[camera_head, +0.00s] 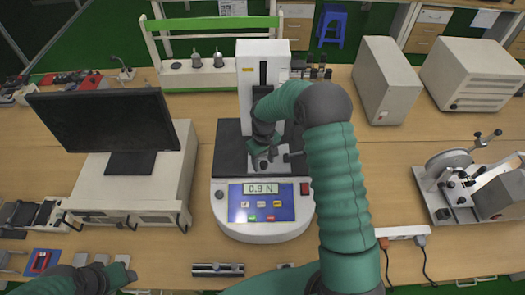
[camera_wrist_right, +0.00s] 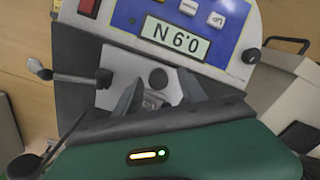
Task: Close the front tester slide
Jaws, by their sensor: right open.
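The tester (camera_head: 265,228) is a white and grey machine with a blue panel, a display reading 0.9 N and an upright white column (camera_head: 264,50). My right gripper (camera_head: 264,158) is over the small white slide part (camera_head: 283,158) in front of the column, and my arm hides part of it. In the right wrist view, the open fingers (camera_wrist_right: 157,92) stand on both sides of a dark knob (camera_wrist_right: 158,78) on the light slide plate (camera_wrist_right: 138,62). I cannot tell whether they touch it. My left gripper (camera_head: 118,276) is low at the left, its jaws unclear.
A black monitor (camera_head: 105,118) on a white box (camera_head: 178,170) stands left of the tester. Grey cabinets (camera_head: 386,82) stand at the back right, with a lever device (camera_head: 452,185) at the right. A dark bar (camera_head: 217,270) lies on the front table. Bare table (camera_head: 385,170) lies right of the tester.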

